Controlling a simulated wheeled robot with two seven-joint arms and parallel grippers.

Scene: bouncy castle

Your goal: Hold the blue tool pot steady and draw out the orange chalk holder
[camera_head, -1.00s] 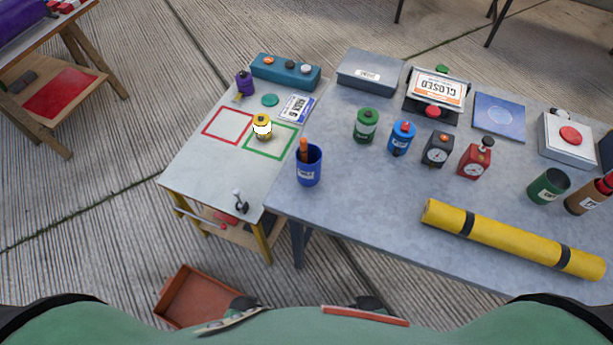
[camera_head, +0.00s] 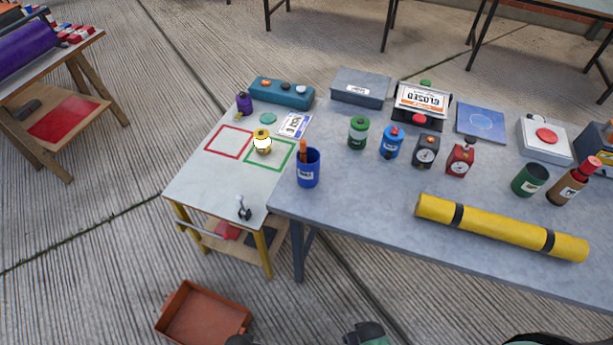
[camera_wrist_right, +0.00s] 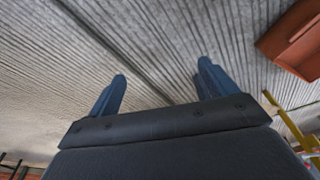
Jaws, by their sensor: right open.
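The blue tool pot (camera_head: 308,170) stands upright near the left edge of the grey table in the head view. The orange chalk holder (camera_head: 303,149) stands in it, its top showing above the rim and its lower part hidden. My right gripper (camera_wrist_right: 160,84) is open and empty in the right wrist view, above the concrete floor and away from the pot. My left gripper cannot be made out in the head view; only dark and green parts of me show at the bottom edge.
The grey table (camera_head: 360,215) also holds a yellow roll (camera_head: 500,228), a green pot (camera_head: 530,180), a brown bottle (camera_head: 573,183) and several canisters and timers behind. A low white table (camera_head: 205,180) adjoins at left. A red-brown tray (camera_head: 203,312) lies on the floor. Table space right of the pot is clear.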

